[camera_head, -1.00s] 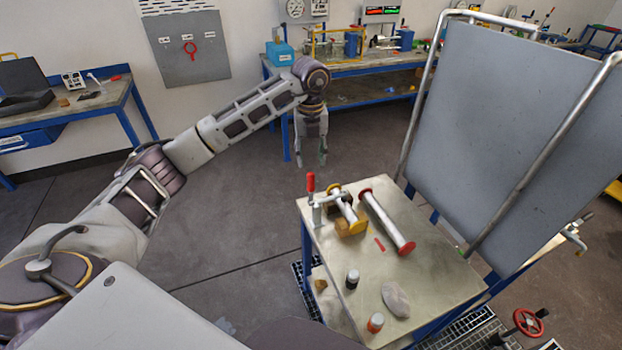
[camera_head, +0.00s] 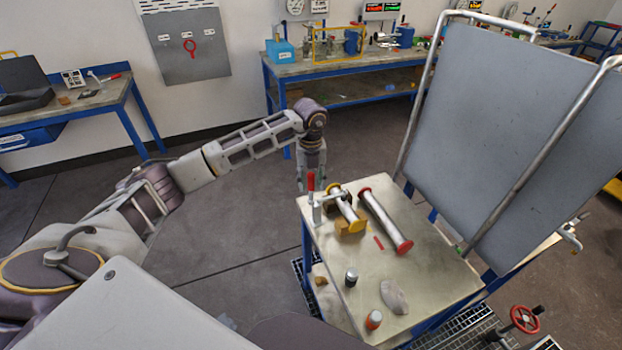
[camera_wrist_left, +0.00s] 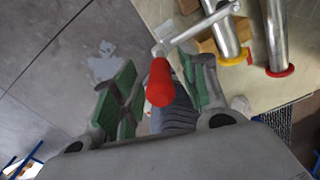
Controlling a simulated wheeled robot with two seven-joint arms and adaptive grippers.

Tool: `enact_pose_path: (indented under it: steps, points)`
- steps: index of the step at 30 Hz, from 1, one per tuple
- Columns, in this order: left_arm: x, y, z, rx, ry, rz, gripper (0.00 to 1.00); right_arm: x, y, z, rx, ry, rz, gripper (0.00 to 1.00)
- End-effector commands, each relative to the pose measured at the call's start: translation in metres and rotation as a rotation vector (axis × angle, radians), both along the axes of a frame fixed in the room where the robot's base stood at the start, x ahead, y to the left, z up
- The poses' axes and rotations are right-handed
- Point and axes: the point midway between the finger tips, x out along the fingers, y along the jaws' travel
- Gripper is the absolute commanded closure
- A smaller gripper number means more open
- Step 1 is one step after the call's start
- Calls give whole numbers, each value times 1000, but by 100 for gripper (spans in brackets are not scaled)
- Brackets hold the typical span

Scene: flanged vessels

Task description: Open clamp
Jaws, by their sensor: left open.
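The toggle clamp has an upright red handle (camera_head: 311,182) and a metal arm (camera_head: 327,196) at the back left corner of the small metal table (camera_head: 425,275). The arm reaches over a yellow-flanged vessel (camera_head: 345,208) resting on a wooden block. My left gripper (camera_head: 312,184) is open and points down at the clamp handle. In the left wrist view the red handle (camera_wrist_left: 160,83) lies between the green-padded fingers, with no clear grip on it. Whether a finger touches it cannot be told. My right gripper is not in view.
A red-flanged vessel (camera_head: 386,221) lies beside the yellow one. Two small bottles, one dark-capped (camera_head: 351,277) and one orange-capped (camera_head: 373,320), and a grey rag (camera_head: 394,297) are on the table's front part. A large grey panel (camera_head: 505,140) stands at the right.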

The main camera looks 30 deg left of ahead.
Motion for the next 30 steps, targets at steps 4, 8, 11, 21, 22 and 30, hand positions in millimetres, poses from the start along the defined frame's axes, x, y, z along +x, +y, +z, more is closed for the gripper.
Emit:
enact_pose_path:
  steps: [4,8,11,21,22,30]
  points:
    - [0,0,0,0,0,0,56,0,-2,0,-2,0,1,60]
    - [0,0,0,0,0,0,64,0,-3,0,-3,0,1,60]
    - [0,0,0,0,0,0,77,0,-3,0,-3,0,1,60]
    - [0,0,0,0,0,0,100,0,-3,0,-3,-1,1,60]
    - [0,0,0,0,0,0,100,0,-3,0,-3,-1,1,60]
    - [1,1,0,-6,-7,1,100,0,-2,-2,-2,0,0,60]
